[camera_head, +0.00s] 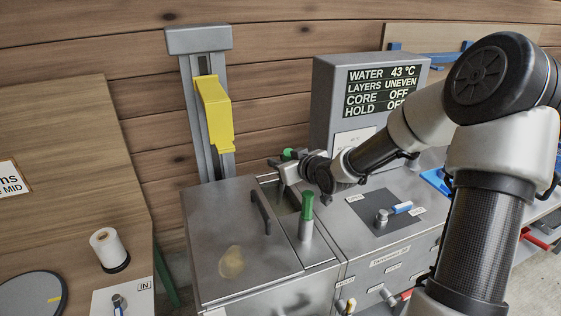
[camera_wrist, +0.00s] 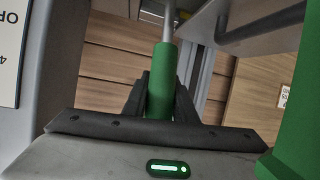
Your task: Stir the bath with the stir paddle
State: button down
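The bath is a steel tank (camera_head: 215,268) with a lid (camera_head: 228,238) and a narrow open slot beside it. My gripper (camera_head: 283,171) is at the far end of that slot. In the wrist view its two black fingers (camera_wrist: 161,105) close on both sides of a green handle (camera_wrist: 163,75) with a metal rod, which I take to be the stir paddle. The handle's top shows just behind my gripper in the head view (camera_head: 288,153). The paddle's lower end is hidden. A second green handle (camera_head: 307,206) stands upright nearer, apart from my gripper.
A display (camera_head: 380,90) reads water 43 °C, layers uneven, core off, hold off. A yellow block (camera_head: 214,112) hangs on a grey column behind the tank. The lid has a black handle (camera_head: 261,212). A panel with a blue-handled lever (camera_head: 400,208) lies right of the slot.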

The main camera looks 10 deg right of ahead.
jog(key=w+a+f+g+h+p, duration=0.1)
jog(key=w+a+g+p, duration=0.1)
jog(key=w+g+p, duration=0.5)
jog(key=shift+w+f+m+h+p, duration=0.35)
jog(key=shift+w+p, duration=0.65)
jog(key=shift+p, duration=2.4)
jog(key=shift+d, duration=0.1)
jog(key=c, duration=1.5)
grip_release()
jog(key=shift+o, duration=0.2)
jog(key=shift+f, duration=0.1)
jog(key=v, duration=1.7)
jog(key=shift+r+b, duration=0.3)
jog(key=shift+b, duration=0.1)
